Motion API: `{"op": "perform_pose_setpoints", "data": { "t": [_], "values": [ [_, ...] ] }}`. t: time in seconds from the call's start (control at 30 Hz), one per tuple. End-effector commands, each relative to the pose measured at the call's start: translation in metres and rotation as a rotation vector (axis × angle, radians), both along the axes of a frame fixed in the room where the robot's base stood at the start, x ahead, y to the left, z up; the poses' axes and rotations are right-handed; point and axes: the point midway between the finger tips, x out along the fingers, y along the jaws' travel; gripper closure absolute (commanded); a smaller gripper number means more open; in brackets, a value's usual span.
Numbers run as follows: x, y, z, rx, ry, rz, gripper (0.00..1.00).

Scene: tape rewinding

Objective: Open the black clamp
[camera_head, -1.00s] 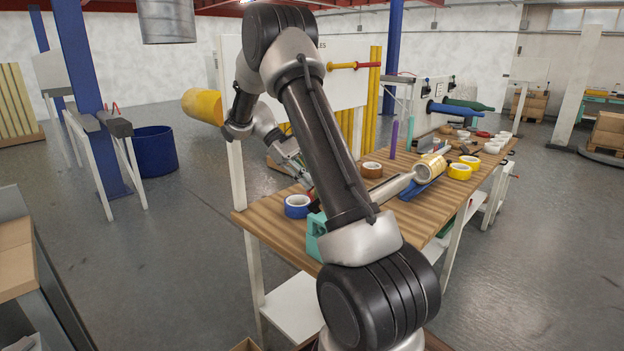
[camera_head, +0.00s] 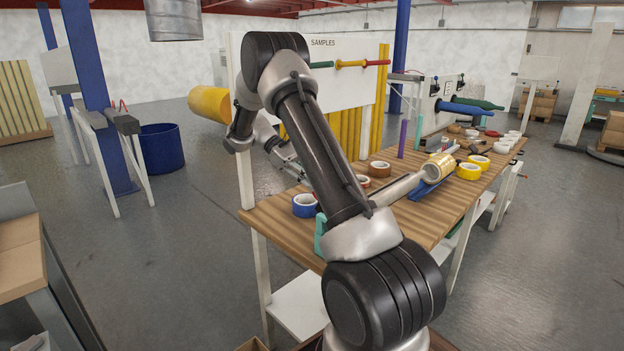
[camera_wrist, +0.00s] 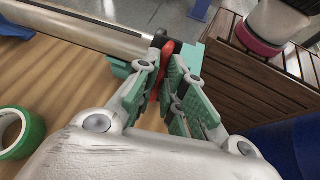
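My gripper (camera_wrist: 164,70) is in the wrist view, its two teal-padded fingers partly open with a narrow gap. A red lever-like part (camera_wrist: 166,52) lies in line with that gap; I cannot tell whether a finger touches it. A small black part (camera_wrist: 159,38), possibly the black clamp, sits beside it at the end of a grey metal roller (camera_wrist: 85,30). A teal stand (camera_wrist: 118,67) is under that end. In the head view my arm hides the gripper and this roller end; the roller (camera_head: 398,188) and a sliver of the teal stand (camera_head: 319,236) show.
The wooden table (camera_head: 285,233) carries a blue tape roll (camera_head: 304,206), brown rolls (camera_head: 379,169) and yellow rolls (camera_head: 468,172). A clear-gold roll (camera_head: 439,166) is on the roller's far end. A green roll (camera_wrist: 20,133) lies at the wrist view's left. Slatted wood (camera_wrist: 265,85) is at right.

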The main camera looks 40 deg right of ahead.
Motion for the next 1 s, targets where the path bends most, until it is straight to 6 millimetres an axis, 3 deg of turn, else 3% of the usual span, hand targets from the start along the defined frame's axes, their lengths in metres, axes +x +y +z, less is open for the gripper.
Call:
{"op": "perform_pose_setpoints", "data": {
  "t": [0.03,0.1,0.47,0.8,1.0],
  "values": [
    [0.0,0.0,-0.001,0.001,-0.001,0.001,0.79],
    [0.0,0.0,0.0,0.0,0.0,0.0,0.68],
    [0.0,0.0,0.005,-0.001,0.001,-0.001,0.68],
    [0.0,0.0,0.067,-0.001,-0.001,0.0,0.68],
    [0.0,0.0,0.094,0.0,0.0,0.0,0.68]
  ]
}}
